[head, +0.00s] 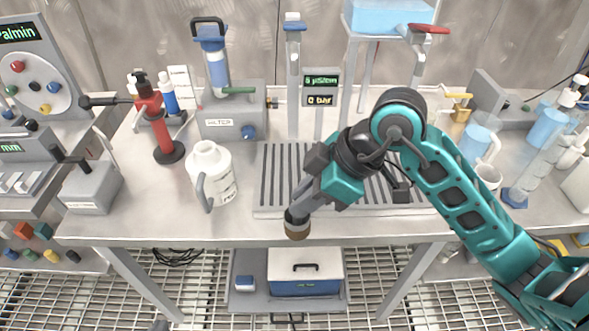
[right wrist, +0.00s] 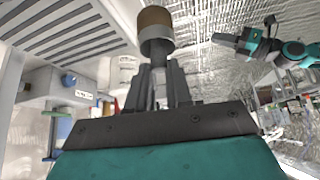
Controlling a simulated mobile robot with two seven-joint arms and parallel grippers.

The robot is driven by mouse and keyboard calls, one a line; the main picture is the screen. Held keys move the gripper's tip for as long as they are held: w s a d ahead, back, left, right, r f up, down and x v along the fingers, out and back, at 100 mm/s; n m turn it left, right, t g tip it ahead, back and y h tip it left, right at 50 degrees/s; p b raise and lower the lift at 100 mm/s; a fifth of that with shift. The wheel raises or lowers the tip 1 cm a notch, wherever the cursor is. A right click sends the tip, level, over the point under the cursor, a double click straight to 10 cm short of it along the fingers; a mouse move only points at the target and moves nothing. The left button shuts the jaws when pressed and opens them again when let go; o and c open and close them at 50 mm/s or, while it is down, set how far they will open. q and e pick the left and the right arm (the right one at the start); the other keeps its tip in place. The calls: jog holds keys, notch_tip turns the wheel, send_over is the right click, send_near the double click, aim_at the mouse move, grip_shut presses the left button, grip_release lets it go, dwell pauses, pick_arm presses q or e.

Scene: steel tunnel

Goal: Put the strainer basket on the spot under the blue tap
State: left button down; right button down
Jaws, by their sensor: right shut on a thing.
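My right gripper (head: 304,194) is shut on the strainer basket (head: 297,224), a small grey cylinder with a brown end. It holds the basket over the table's front edge, near the slatted drain tray (head: 275,170). In the right wrist view the basket (right wrist: 156,32) sticks out past the fingers (right wrist: 158,85). A blue knob (head: 248,132), possibly the blue tap, is on the front of the grey filter box (head: 222,122). I cannot make out a marked spot beneath it. My left gripper (right wrist: 226,40) appears in the right wrist view, away from the basket; its jaws are too small to read.
A white jug (head: 212,175) stands left of the tray, and a red clamp stand (head: 158,125) is behind it. A blue tank (head: 385,17) with a red lever (head: 428,28) is raised at the back. Cylinders and mugs crowd the right. Table between jug and tray is clear.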

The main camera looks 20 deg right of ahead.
jog(key=shift+w+m, duration=0.1)
jog(key=shift+m, duration=0.2)
jog(key=shift+w+d+f, duration=0.6)
jog(key=shift+w+d, duration=0.2)
jog(key=shift+w, duration=2.05)
jog(key=shift+w+d+f, duration=0.6)
jog(key=shift+w+d, duration=0.25)
jog(key=shift+w, duration=1.95)
jog(key=shift+w+d+f, duration=0.6)
jog(key=shift+w+d, duration=0.2)
jog(key=shift+w, duration=2.05)
jog(key=c, duration=1)
grip_release()
jog(key=shift+c, duration=0.2)
jog(key=v, duration=0.7)
jog(key=shift+r, duration=0.25)
jog(key=shift+s, duration=0.15)
